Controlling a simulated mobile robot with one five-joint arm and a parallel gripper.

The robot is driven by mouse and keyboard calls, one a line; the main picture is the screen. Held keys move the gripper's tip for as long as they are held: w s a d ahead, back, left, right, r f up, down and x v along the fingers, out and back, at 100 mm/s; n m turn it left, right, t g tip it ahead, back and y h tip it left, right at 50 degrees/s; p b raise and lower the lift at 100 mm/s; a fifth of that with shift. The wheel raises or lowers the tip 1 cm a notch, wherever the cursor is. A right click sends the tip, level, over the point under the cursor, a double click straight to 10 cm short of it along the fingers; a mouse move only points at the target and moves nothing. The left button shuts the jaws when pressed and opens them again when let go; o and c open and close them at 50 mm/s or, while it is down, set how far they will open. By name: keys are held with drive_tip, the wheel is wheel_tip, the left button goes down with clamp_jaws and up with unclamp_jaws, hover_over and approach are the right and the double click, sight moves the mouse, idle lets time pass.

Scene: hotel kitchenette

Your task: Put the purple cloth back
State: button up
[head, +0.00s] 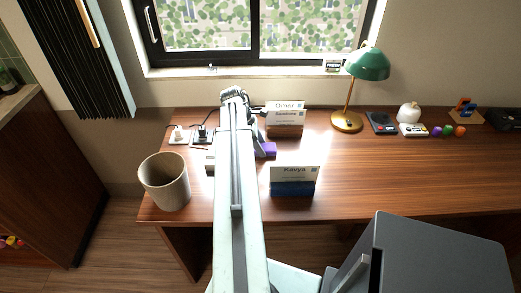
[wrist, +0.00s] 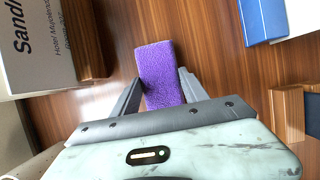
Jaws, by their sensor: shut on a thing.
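The purple cloth (wrist: 160,70) is a folded, fuzzy block between my gripper's two grey fingers in the wrist view. My gripper (wrist: 160,90) is shut on it, and the cloth's far end sticks out beyond the fingertips. In the head view, the purple cloth (head: 269,149) shows as a small patch just right of my arm, over the desk. My arm hides the rest of it and the gripper there. I cannot tell whether the cloth touches the desk.
A card holder marked Sandrine (head: 284,127) stands behind the cloth, and a blue-based one (head: 293,182) stands in front. A wooden block (wrist: 287,112) is close by. A bin (head: 165,183) is at left, a green lamp (head: 367,64) at back right.

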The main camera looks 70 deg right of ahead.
drive_tip(key=shift+f, duration=0.15)
drive_tip(key=o, duration=1.2)
drive_tip(key=p+v, duration=1.1)
drive_tip(key=v, duration=0.1)
drive_tip(key=shift+r, duration=0.25)
